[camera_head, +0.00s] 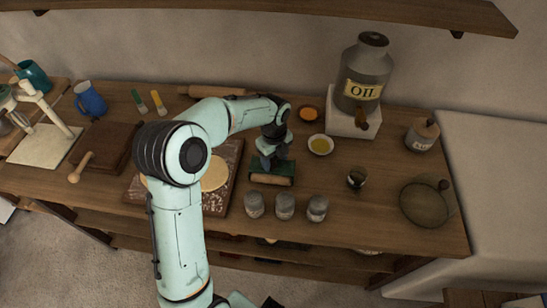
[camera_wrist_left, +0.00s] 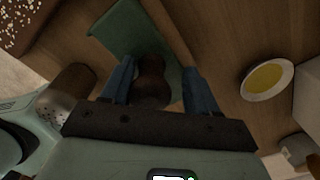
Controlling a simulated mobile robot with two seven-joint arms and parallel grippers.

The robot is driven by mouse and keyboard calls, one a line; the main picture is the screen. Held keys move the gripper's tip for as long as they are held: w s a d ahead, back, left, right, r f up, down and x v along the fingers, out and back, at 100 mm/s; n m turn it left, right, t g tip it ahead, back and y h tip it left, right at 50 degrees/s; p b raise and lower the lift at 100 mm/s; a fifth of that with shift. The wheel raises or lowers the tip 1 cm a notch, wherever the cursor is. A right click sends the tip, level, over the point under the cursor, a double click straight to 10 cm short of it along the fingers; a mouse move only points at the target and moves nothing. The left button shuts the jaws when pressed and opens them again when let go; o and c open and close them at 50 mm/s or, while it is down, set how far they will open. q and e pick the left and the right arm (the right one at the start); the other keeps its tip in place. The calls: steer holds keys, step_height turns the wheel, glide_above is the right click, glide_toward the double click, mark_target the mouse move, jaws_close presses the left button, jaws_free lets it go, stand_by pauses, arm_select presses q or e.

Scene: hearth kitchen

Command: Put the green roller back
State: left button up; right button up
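A green block-like thing (camera_head: 286,167) lies on the wooden counter, with a pale wooden roller (camera_head: 270,180) along its front side. In the left wrist view the green surface (camera_wrist_left: 118,28) lies beyond the fingers. My left gripper (camera_head: 268,160) is over it, pointing down. In the wrist view its two blue fingers (camera_wrist_left: 158,85) are spread on either side of a dark brown handle (camera_wrist_left: 152,78). A gap shows between handle and right finger, so the gripper looks open around it. My right gripper is not in view.
Three grey shakers (camera_head: 285,206) stand just in front of the green thing. A small bowl of yellow liquid (camera_head: 320,145) is behind it to the right. A floured board with dough (camera_head: 215,175) lies to the left. An oil can (camera_head: 364,75) stands at the back.

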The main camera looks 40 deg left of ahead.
arm_select(q)
steer(key=shift+s+a+f, duration=0.3)
steer(key=shift+s+f, duration=0.15)
steer(key=shift+f, duration=0.25)
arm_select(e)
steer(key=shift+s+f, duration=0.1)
arm_select(q)
steer(key=shift+r, duration=0.35)
steer(key=r, duration=0.4)
steer(key=r+p, duration=0.1)
steer(key=r, duration=0.3)
steer(key=r+p, duration=0.1)
steer(key=r, duration=0.3)
steer(key=shift+w+r, duration=0.15)
steer(key=shift+w, duration=0.2)
steer(key=shift+r, duration=0.35)
steer(key=shift+s, duration=0.1)
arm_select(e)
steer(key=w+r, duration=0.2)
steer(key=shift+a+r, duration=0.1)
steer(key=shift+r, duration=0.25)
